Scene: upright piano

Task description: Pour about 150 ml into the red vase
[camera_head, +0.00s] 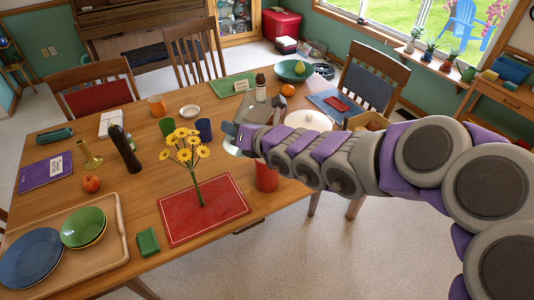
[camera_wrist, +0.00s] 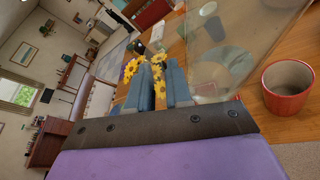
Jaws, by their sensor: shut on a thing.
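The red vase (camera_head: 266,178) stands near the table's front edge, partly hidden under my arm. In the wrist view the red vase (camera_wrist: 289,90) is at the right, its mouth open and its inside greyish; I cannot tell whether liquid is in it. My gripper (camera_head: 243,137) is above the table, beyond the vase. A large clear container (camera_wrist: 240,40) fills the upper right of the wrist view, beside the fingers (camera_wrist: 164,85), and looks tilted there. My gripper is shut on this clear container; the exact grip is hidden. Its liquid level cannot be told.
Yellow flowers (camera_head: 187,150) rise over a red placemat (camera_head: 222,222), left of the vase. Green (camera_head: 167,127) and blue (camera_head: 204,129) cups stand behind them. A white plate (camera_head: 309,120) lies beyond my arm.

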